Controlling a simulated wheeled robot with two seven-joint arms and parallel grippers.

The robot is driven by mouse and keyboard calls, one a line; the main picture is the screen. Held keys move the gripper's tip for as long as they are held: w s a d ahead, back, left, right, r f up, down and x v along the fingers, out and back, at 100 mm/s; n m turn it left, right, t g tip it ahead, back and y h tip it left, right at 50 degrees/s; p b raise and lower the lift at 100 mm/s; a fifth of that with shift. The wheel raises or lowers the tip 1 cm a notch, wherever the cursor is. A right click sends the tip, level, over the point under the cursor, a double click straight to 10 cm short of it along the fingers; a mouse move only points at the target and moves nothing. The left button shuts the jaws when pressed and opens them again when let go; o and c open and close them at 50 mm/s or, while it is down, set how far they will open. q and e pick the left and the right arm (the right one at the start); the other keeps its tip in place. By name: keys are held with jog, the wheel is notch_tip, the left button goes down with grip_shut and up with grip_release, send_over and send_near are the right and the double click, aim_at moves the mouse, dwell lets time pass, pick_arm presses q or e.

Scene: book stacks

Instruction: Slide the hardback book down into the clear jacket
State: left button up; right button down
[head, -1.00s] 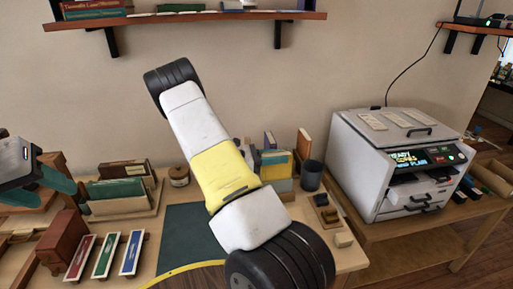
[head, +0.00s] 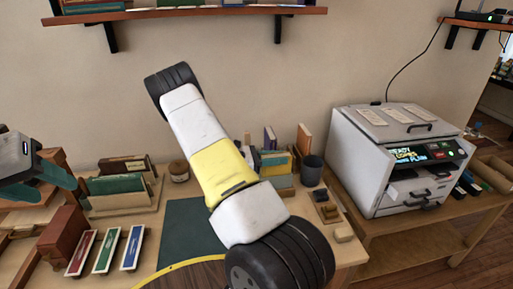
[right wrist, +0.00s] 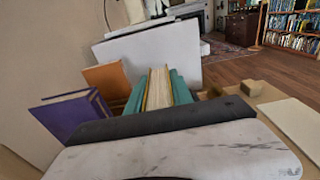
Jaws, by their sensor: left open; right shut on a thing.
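In the right wrist view, my right gripper (right wrist: 158,97) has its teal fingers shut on the hardback book (right wrist: 159,88), whose pale page edges and yellowish cover show between them. In the head view, my right arm hides most of that gripper. A yellow and teal patch beside the arm (head: 275,161) may be the book and fingers, but I cannot tell. I cannot make out the clear jacket in either view. My left gripper (head: 45,176) is open and empty at the left edge, above the table's left side.
An orange book (head: 304,140) and a purple book (right wrist: 76,116) stand near the held book. A dark cup (head: 312,170) is to the right. A printer (head: 400,150) stands on the right-hand table. A dark green mat (head: 183,235) lies bare in the middle.

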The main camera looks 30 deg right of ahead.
jog(key=shift+f, duration=0.2)
jog(key=c, duration=1)
grip_release()
jog(key=shift+c, duration=0.2)
jog(key=shift+a, duration=0.1)
jog(key=v, duration=0.7)
jog(key=shift+a, duration=0.3)
jog(key=shift+w, duration=0.1)
